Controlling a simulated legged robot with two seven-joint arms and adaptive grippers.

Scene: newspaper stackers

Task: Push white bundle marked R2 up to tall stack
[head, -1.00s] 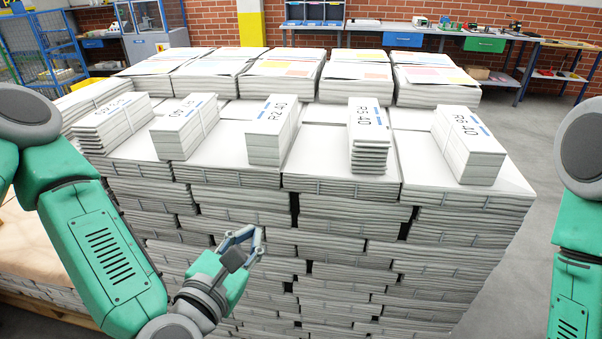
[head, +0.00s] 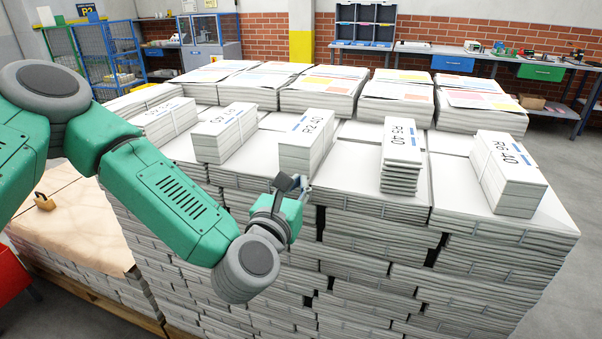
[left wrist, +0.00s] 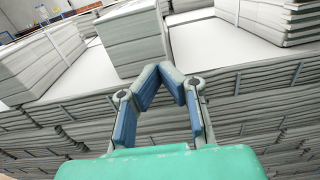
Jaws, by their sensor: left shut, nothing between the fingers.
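Several white bundles stand in a row on the near ledge of the tall pallet stack. R5 40 (head: 402,155) and R6 40 (head: 508,172) are legible. Marks on the far left bundle (head: 166,120), the second (head: 224,133) and the third (head: 306,142) are too small or turned to read surely, so I cannot tell which is R2. The taller stack (head: 320,95) with coloured sheets is behind them. My left gripper (head: 304,184) is shut and empty, in front of and below the third bundle, apart from it. The left wrist view shows its fingertips (left wrist: 171,72) together below a bundle (left wrist: 135,40). My right gripper is out of view.
A lower pallet with a brown top sheet (head: 75,215) stands at left, with a small wooden piece (head: 44,201) on it. A red object (head: 10,275) is at the left edge. Workbenches line the brick wall behind. Grey floor is clear at right.

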